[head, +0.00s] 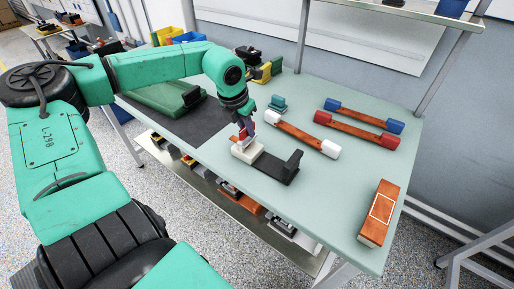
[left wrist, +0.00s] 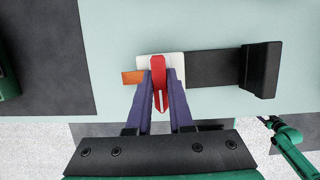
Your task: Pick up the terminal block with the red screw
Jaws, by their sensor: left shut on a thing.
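My left gripper (head: 243,132) points down over the front of the workbench. In the left wrist view its two purple fingers (left wrist: 161,76) are shut on a narrow red piece (left wrist: 158,92). A white block (head: 247,151) is directly below the fingertips, at the left end of a black bracket (head: 275,167) with an upright end plate. I cannot tell whether the red piece is part of the white block, and no screw head is clear. A small orange piece (left wrist: 133,77) shows left of the white block. My right gripper (left wrist: 269,121) is small at the lower right, its jaws unclear.
Copper-coloured bars with white (head: 302,134), red (head: 355,131) and blue (head: 364,115) ends lie to the right. An orange box (head: 379,213) lies near the right edge. A green case (head: 165,98) is on the dark mat. The bench between bracket and box is clear.

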